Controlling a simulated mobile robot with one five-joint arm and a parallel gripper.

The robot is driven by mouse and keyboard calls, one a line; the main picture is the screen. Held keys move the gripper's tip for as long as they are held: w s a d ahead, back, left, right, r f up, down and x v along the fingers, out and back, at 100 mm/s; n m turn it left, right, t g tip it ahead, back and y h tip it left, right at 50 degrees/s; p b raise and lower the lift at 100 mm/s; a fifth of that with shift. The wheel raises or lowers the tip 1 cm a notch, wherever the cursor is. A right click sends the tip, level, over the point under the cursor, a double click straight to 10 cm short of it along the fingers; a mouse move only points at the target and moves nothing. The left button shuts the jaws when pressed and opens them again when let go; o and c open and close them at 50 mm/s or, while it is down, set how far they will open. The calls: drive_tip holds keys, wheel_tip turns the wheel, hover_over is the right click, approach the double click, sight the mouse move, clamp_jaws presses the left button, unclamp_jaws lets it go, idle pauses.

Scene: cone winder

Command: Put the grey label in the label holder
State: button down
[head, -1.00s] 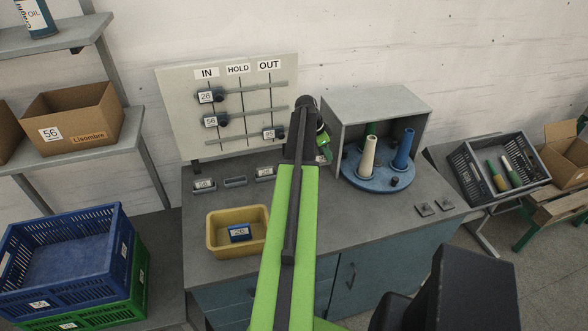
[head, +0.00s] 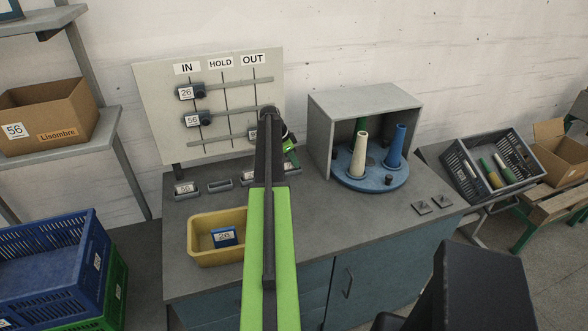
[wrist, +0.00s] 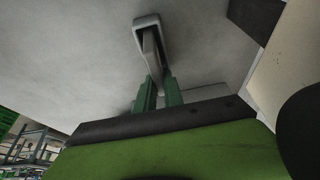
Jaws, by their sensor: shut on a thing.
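My gripper (wrist: 158,90) has two green fingers shut on a thin grey piece, the grey label (wrist: 151,50). Its far end overlaps a pale-rimmed holder with a dark slot (wrist: 148,21) in the wrist view. I cannot tell whether the label is inside the slot or only in front of it. In the head view my gripper (head: 290,148) is beyond my arm, low over the back of the desk, and the label is hidden. An empty-looking label holder (head: 220,186) stands left of my arm, beside a holder with a numbered card (head: 186,189).
A yellow bin (head: 205,248) holds a blue label (head: 224,237) marked 26. The IN/HOLD/OUT board (head: 235,125) stands behind the desk. A grey hood (head: 365,103) and blue turntable (head: 375,181) with cones are right of my gripper. The desk's right front is mostly clear.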

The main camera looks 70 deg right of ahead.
drive_tip(key=shift+f, duration=0.35)
drive_tip(key=c, duration=1.5)
unclamp_jaws()
drive_tip(key=shift+o, duration=0.2)
drive_tip(key=shift+r+p, duration=0.55)
drive_tip(key=shift+p, duration=0.1)
drive_tip(key=p+v, duration=1)
drive_tip(key=v, duration=0.1)
drive_tip(key=shift+a+r, duration=0.1)
drive_tip(key=shift+a, duration=0.05)
